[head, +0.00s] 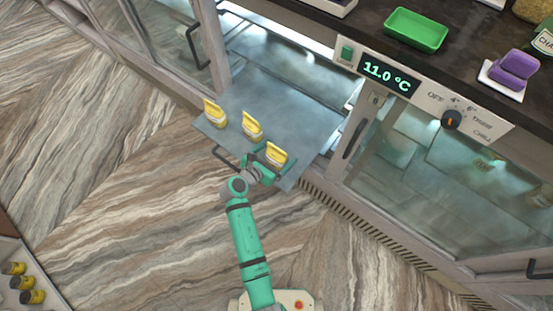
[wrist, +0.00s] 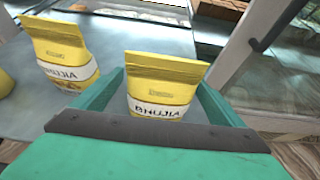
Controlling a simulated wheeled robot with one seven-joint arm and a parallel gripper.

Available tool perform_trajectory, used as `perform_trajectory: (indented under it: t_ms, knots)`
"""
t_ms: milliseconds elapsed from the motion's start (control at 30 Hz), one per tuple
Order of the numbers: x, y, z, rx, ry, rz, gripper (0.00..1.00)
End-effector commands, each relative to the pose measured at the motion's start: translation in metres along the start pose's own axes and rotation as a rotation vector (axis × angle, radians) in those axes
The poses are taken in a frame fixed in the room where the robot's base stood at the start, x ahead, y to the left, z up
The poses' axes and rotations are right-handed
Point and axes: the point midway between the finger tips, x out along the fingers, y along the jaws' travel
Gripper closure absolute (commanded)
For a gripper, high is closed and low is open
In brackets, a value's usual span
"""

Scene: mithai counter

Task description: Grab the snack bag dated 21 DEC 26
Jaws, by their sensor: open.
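Three yellow and white snack bags stand in a row on a pulled-out grey shelf (head: 222,118). The left bag (head: 214,113) and middle bag (head: 252,125) stand apart from my gripper. My gripper (head: 272,154) is open around the nearest, right bag (head: 277,154), with a finger on either side. In the wrist view, this bag (wrist: 160,88) stands upright between the green fingers and reads BHUJIA. The middle bag (wrist: 66,52) stands to its left, also marked BHUJIA. A sliver of another yellow bag (wrist: 5,82) shows at the left edge. The dates are too small to read.
The cabinet display (head: 387,75) reads 11.0 °C. A door frame stands right of the shelf. Several dark-and-yellow jars (head: 27,283) stand at lower left. The floor in front is clear.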

Motion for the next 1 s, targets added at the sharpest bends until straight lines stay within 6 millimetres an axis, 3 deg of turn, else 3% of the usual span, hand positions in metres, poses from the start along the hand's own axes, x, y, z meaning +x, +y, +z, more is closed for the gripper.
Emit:
perform_trajectory:
  t_ms: [200, 500, 733, 1000]
  knots:
    - [0.027, -0.001, 0.000, 0.000, -0.001, 0.000, 0.08]
    - [0.031, 0.001, 0.000, 0.000, -0.001, 0.003, 0.08]
    - [0.031, 0.000, 0.000, 0.000, -0.001, 0.003, 0.57]
    - [0.031, 0.000, 0.001, 0.001, -0.002, 0.002, 0.57]
